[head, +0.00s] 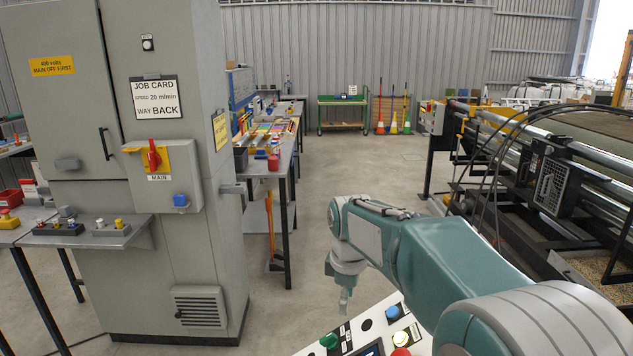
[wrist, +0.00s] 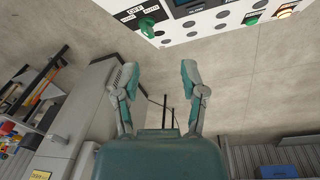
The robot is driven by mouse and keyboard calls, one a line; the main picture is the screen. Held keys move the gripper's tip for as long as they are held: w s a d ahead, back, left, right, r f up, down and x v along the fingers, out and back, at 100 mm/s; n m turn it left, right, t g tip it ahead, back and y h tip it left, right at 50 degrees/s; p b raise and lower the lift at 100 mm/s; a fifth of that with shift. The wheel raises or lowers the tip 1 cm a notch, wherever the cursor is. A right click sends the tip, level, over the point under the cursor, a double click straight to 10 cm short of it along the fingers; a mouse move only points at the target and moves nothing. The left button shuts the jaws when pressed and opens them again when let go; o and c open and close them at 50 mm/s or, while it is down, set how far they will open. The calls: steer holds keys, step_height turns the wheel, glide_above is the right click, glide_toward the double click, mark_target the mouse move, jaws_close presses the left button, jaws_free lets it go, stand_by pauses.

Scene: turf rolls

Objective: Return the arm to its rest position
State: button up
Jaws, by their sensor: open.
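My arm reaches forward from the lower right of the head view and bends down at its end. My gripper (head: 345,300) hangs just above the far edge of a white control panel (head: 330,325). In the wrist view my gripper (wrist: 157,75) has its two fingers spread wide apart with nothing between them. The panel (wrist: 215,22) shows along the top of the wrist view, apart from the fingertips. It carries a green knob (head: 329,341), a red button (head: 400,351) and a lit button (head: 401,338).
A tall grey cabinet (head: 205,250) with a red and yellow main switch (head: 154,156) stands at left. A workbench (head: 285,160) with tools is behind it. A roller machine (head: 555,180) with hanging cables is at right. The concrete floor between them is clear.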

steer(key=s+d+r+m+t, duration=0.1)
steer(key=s+d+m+t, duration=0.1)
steer(key=s+d+m, duration=0.2)
steer(key=s+d+m+t, duration=0.2)
steer(key=s+m, duration=0.8)
steer(key=s, duration=1)
steer(key=shift+s+d+r+t, duration=0.3)
steer(key=shift+d+r, duration=0.1)
steer(key=shift+d, duration=0.7)
